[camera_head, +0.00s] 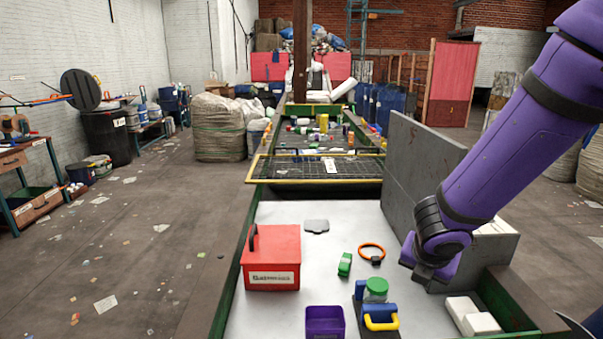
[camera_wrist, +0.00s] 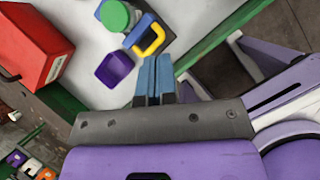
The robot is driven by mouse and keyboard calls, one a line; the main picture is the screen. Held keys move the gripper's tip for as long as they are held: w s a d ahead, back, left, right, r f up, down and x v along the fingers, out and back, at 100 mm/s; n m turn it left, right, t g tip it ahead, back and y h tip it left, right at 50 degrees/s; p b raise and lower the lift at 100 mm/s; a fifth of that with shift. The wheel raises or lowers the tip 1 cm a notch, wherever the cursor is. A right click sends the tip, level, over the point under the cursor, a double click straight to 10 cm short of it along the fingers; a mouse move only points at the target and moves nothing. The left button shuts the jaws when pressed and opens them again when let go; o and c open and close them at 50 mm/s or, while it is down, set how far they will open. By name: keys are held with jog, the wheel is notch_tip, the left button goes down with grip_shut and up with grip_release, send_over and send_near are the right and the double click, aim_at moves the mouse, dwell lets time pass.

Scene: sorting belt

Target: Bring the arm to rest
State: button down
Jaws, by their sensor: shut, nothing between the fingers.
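My purple arm (camera_head: 530,130) reaches down from the upper right over the right side of the sorting belt (camera_head: 335,225). In the wrist view my gripper (camera_wrist: 154,62) has its two blue fingers together, with nothing between them. The fingertips show just beside the yellow handle (camera_wrist: 152,38) and the small purple bin (camera_wrist: 115,69); the height gap cannot be told. The fingers cannot be made out in the head view.
A red box (camera_head: 272,258) stands on the left of the white surface. A green-lidded jar (camera_head: 375,288), a green piece (camera_head: 345,264) and an orange ring (camera_head: 371,251) lie near the middle. Grey panels (camera_head: 415,165) stand at the right, and white blocks (camera_head: 470,315) lie below them.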

jog(key=s+d+r+m+h, duration=0.1)
jog(key=s+d+r+m, duration=0.25)
jog(key=r+m, duration=0.4)
jog(key=s+d+r+m+h, duration=0.1)
jog(key=s+d+r+m, duration=0.25)
jog(key=r+m, duration=0.4)
jog(key=s+a+r+m+y, duration=0.2)
jog(key=s+r+m+y, duration=0.2)
jog(key=s+m, duration=0.7)
notch_tip(320, 180, up, 2)
jog(key=m, duration=0.2)
jog(key=shift+s+m, duration=0.15)
jog(key=shift+m, duration=0.15)
